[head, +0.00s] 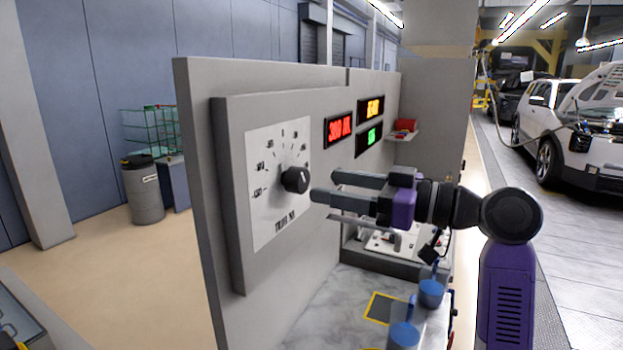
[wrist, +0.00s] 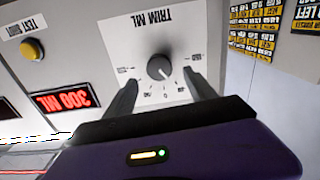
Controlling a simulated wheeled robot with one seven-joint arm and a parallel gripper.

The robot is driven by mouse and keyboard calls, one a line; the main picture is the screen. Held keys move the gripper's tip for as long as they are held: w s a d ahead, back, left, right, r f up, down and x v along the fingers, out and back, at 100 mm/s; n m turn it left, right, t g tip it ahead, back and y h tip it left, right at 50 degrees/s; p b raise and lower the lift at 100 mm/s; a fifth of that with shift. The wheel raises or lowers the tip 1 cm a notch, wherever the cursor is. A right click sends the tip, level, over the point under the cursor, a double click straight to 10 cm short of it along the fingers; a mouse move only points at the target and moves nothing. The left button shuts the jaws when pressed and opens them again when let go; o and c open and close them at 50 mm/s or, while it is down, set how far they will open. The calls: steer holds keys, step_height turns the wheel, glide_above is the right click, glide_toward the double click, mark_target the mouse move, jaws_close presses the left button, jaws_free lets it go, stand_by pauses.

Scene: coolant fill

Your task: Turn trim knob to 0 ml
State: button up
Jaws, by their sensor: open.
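The black round trim knob (head: 296,180) sits on a white dial plate (head: 262,215) with tick marks, on a grey panel. In the wrist view the knob (wrist: 160,67) appears upside down between and beyond my two fingers. The exact mark the knob points to is too small to read surely. My gripper (head: 323,187) is open, its fingertips pointing at the knob and a short gap to the right of it in the head view. Nothing is between the fingers. A red display (head: 340,130) appears to read 300 ML; it also shows in the wrist view (wrist: 62,101).
Amber (head: 370,108) and green (head: 369,139) displays sit right of the red one. A yellow test button (wrist: 33,50) is on the panel. Blue cups (head: 404,335) stand on the counter below my arm. A small shelf with a red item (head: 404,125) projects behind.

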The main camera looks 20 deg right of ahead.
mark_target(304, 181)
steer(key=shift+p+x, duration=0.5)
steer(key=shift+x, duration=1.95)
steer(key=c, duration=1.4)
